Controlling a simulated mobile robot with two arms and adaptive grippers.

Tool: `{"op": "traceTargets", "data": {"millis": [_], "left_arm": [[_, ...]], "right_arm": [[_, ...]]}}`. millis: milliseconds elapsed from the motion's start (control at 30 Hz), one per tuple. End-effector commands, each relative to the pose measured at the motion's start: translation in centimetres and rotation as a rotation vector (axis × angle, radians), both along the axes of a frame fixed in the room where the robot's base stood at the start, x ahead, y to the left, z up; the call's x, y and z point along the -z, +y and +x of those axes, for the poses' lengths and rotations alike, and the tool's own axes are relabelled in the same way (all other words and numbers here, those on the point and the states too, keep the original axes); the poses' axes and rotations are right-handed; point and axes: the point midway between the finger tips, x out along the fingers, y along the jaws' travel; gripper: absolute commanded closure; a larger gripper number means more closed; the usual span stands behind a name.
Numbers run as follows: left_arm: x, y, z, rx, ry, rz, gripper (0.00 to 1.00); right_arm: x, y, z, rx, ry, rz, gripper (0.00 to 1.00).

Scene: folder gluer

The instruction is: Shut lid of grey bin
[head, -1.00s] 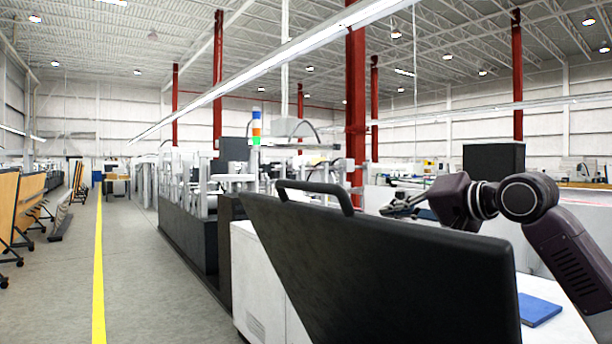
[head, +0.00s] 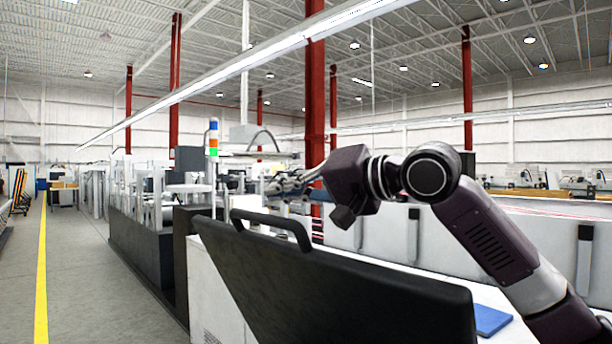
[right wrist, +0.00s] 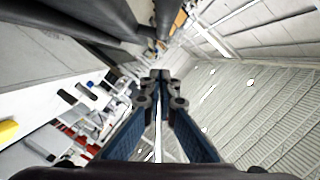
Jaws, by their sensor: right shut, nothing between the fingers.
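A large dark lid (head: 335,295) stands raised and tilted in the head view, with a black loop handle (head: 270,224) along its upper edge. The bin body below it is hidden or out of view. My right gripper (head: 275,186) is beyond and just above the handle in the picture. I see no contact between them. In the right wrist view my right gripper (right wrist: 160,76) has its fingers together with nothing between them. Dark bars cross the top left of that view; I cannot tell if they belong to the lid. My left gripper does not show.
A white machine housing (head: 203,270) stands behind the lid's left side. A blue flat item (head: 490,319) lies on a white surface right of the lid. White panels (head: 450,245) run behind my right arm. The floor left of the yellow line (head: 41,290) is mostly clear.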

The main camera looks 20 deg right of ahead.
Motion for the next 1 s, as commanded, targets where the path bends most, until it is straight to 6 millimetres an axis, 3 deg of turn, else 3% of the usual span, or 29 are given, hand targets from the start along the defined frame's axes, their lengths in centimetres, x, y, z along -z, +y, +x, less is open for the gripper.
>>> {"op": "traceTargets", "data": {"millis": [267, 800, 1000], "left_arm": [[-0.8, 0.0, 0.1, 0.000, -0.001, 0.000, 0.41], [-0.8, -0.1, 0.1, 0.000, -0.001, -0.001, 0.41], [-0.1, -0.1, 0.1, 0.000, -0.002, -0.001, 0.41]], "right_arm": [[1.9, 2.3, -1.2, 0.001, -0.001, -0.001, 1.00], [2.4, 2.9, -1.4, 0.001, -0.002, -0.001, 1.00], [3.5, 4.5, -1.6, -0.004, -0.014, -0.033, 1.00]]}}
